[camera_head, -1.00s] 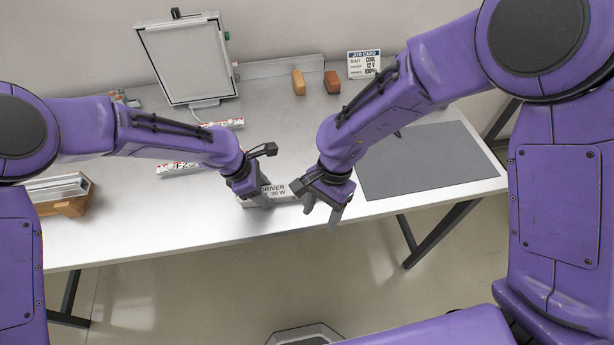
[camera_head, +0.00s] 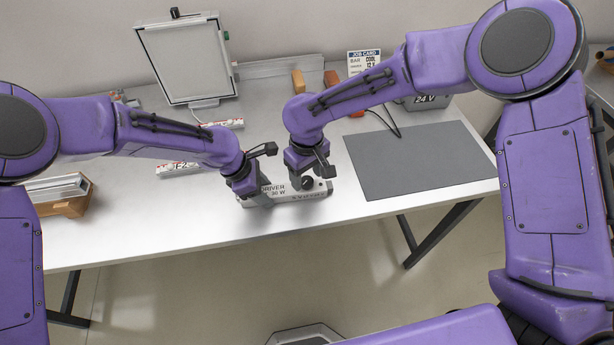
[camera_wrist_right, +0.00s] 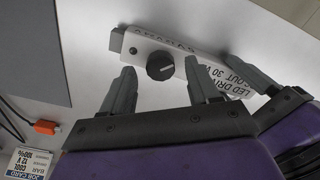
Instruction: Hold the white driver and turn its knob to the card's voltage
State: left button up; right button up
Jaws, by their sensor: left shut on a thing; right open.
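The white driver (camera_head: 283,198) lies near the table's front edge, its lettering partly hidden by my grippers. My left gripper (camera_head: 258,198) is shut on its left part; in the right wrist view this gripper (camera_wrist_right: 245,72) shows at the driver's lettered end. My right gripper (camera_head: 306,180) is over the driver's right part. The right wrist view shows its two fingers (camera_wrist_right: 160,76) open, one either side of the black knob (camera_wrist_right: 160,66) in the picture, with gaps to it. I cannot read the knob's setting. The job card (camera_head: 364,62) at the back reads COOL, 12 V.
A grey mat (camera_head: 420,160) lies bare to the right. A grey box marked 24 V (camera_head: 428,101) stands behind it with a dark cable. A framed panel (camera_head: 186,60), orange blocks (camera_head: 299,81) and a wooden box (camera_head: 68,207) of strips are also on the table.

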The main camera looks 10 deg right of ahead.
jog(key=shift+f, duration=0.75)
jog(key=c, duration=1)
jog(key=shift+c, duration=0.2)
jog(key=n, duration=0.4)
jog(key=shift+n, duration=0.3)
jog(key=shift+r+n, duration=0.1)
jog(key=shift+n, duration=1.9)
jog(key=o, duration=1)
